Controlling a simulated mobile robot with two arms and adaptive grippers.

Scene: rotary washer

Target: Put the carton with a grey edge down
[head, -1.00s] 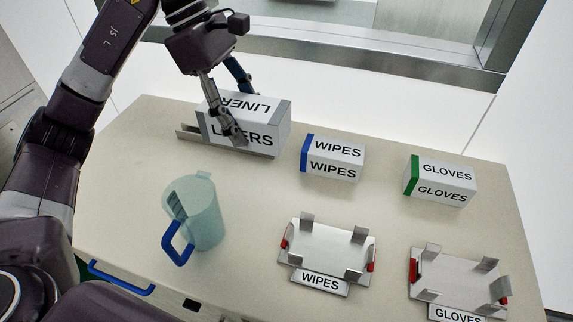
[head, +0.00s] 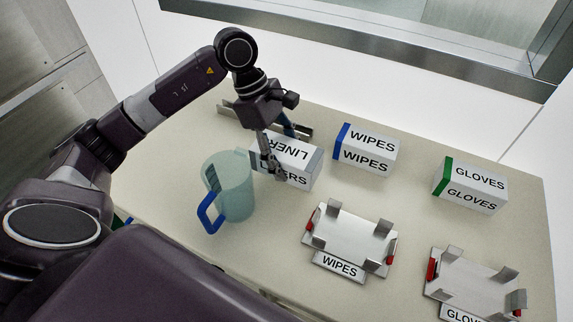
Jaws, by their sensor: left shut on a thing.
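The carton with a grey edge (head: 300,160), lettered LINERS, is in the head view left of centre. My left gripper (head: 284,153) is shut on it, with one finger down its front face and the other behind it. The front finger covers part of the lettering. The carton is in front of a low metal holder (head: 305,133) and clear of it. I cannot tell whether its underside touches the table. My right gripper is not in view.
A clear jug (head: 235,180) with a blue handle stands close to the carton's left. A blue-edged WIPES carton (head: 368,155) and green-edged GLOVES carton (head: 475,190) stand to the right. Metal trays labelled WIPES (head: 350,235) and GLOVES (head: 475,280) lie in front.

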